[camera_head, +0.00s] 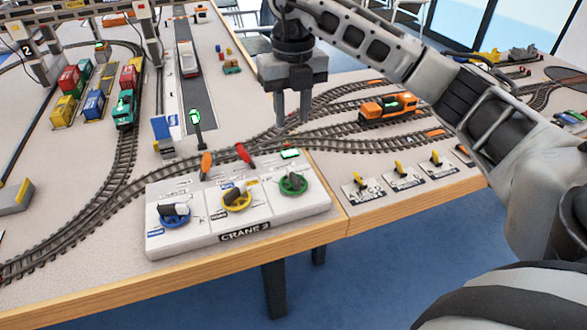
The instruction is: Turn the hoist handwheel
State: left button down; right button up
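The white control panel marked "CRANE 2" (190,243) sits at the table's front edge. It carries three small handwheels: a blue one (174,221) at left, a yellow one (236,204) in the middle and a green one (292,189) at right. The panel labels are too small to tell which wheel is the hoist's. My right gripper (292,122) points down behind the panel's right end, above the tracks. Its two fingers are apart with nothing between them. It touches no handwheel. My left gripper is out of view.
An orange lever (206,163) and a red lever (244,155) stand at the panel's back edge. A signal post (197,125) rises behind them. An orange locomotive (388,107) is on the tracks at right. Several yellow switch levers (403,170) line the right front edge.

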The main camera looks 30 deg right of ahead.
aim_at(294, 175)
notch_tip(294, 175, down, 16)
jog(key=shift+d+r+p, duration=0.15)
jog(key=shift+p, duration=0.35)
grip_shut()
